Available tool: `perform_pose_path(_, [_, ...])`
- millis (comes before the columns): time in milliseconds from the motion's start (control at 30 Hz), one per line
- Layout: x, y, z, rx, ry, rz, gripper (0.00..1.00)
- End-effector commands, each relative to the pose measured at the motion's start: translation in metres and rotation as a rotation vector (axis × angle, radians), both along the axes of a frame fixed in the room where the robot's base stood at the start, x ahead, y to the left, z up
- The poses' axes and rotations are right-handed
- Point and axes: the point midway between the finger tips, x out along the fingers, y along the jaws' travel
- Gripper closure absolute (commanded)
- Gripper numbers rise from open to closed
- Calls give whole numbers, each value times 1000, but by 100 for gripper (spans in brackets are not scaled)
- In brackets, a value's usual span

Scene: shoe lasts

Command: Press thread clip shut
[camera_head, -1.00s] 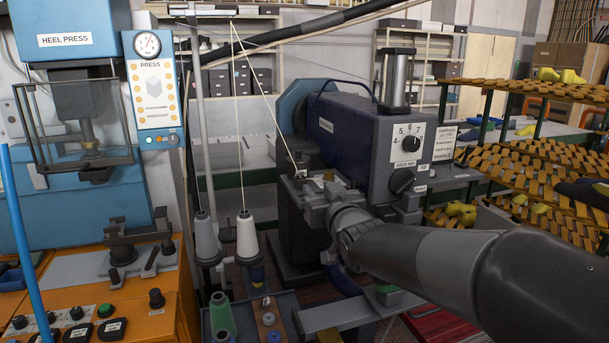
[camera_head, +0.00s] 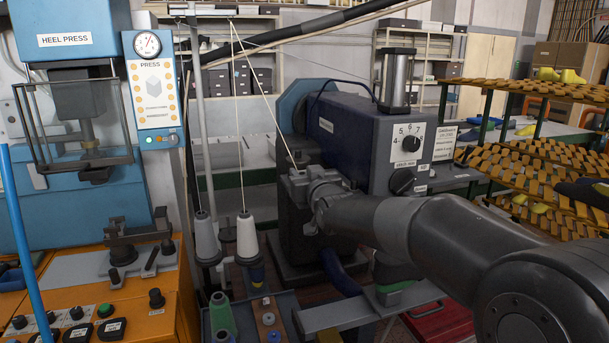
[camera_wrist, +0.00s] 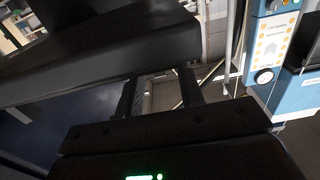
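The thread clip cannot be made out; the spot where the thread meets the machine is partly behind my wrist in the head view. A white thread (camera_head: 268,105) runs down to the front of the blue-grey stitching machine (camera_head: 345,135). A large dark machine part (camera_wrist: 90,50) lies across the view just beyond the fingertips.
White thread cones (camera_head: 247,238) stand on a spool stand left of the machine. A blue heel press (camera_head: 75,120) on an orange base is further left. Racks of yellow lasts (camera_head: 545,150) are on the right. A grey bar (camera_head: 345,312) juts out below my arm.

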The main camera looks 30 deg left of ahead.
Motion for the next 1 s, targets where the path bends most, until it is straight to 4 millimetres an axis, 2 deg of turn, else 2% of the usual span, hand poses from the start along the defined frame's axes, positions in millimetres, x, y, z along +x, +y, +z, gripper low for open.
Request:
perform_pose_path(167, [0, 0, 0, 0, 0, 0, 67])
perform_pose_path(567, [0, 0, 0, 0, 0, 1, 100])
perform_pose_path(1000, [-1, -1, -6, 81, -79, 1, 100])
